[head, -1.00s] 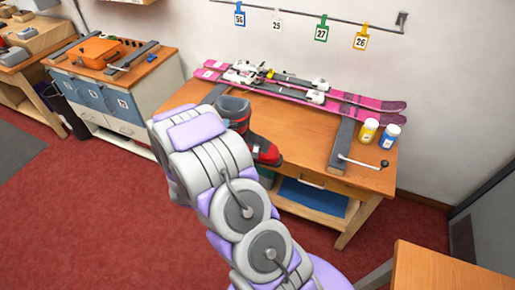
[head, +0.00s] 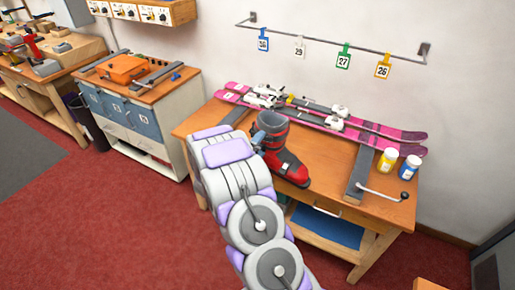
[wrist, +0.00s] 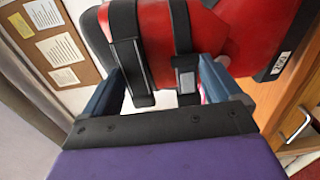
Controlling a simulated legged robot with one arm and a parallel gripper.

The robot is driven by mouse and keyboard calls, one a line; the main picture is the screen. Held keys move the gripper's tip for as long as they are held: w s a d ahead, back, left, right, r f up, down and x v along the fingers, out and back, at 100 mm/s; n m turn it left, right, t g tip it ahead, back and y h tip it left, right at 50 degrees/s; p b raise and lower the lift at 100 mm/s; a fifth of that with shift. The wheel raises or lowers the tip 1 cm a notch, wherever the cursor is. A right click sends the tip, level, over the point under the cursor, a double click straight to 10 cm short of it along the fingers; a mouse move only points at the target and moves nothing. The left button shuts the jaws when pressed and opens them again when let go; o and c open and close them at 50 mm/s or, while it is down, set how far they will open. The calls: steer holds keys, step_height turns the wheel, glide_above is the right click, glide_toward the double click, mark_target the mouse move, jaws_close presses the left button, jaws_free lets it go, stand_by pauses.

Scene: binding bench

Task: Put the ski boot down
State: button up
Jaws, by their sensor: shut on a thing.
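The ski boot (head: 284,160) is red and dark grey and roughly upright in the head view, with its toe towards the lower right. It shows over the front part of the workbench (head: 325,190); I cannot tell whether its sole touches the top. My gripper (wrist: 160,88) is shut on the boot, with a blue finger on either side of its dark straps in the wrist view. The boot's red shell (wrist: 220,30) fills the top of that view. In the head view my arm hides part of the bench's left side, and a bluish finger (head: 258,136) shows beside the boot's cuff.
Pink skis (head: 385,132) lie along the back of the bench. A yellow jar (head: 387,161) and a blue jar (head: 411,167) stand at its right end, near a grey bar (head: 361,174) and a crank handle (head: 385,193). Bare wood shows right of the boot.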

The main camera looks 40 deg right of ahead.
steer(key=w+f, duration=0.1)
steer(key=w+d+f+b, duration=0.1)
steer(key=w+d+f, duration=0.1)
steer(key=w, duration=0.1)
steer(key=shift+f+b, duration=0.35)
stand_by(0.3)
steer(key=o, duration=1.7)
steer(key=shift+s, duration=0.1)
steer(key=shift+o, duration=0.2)
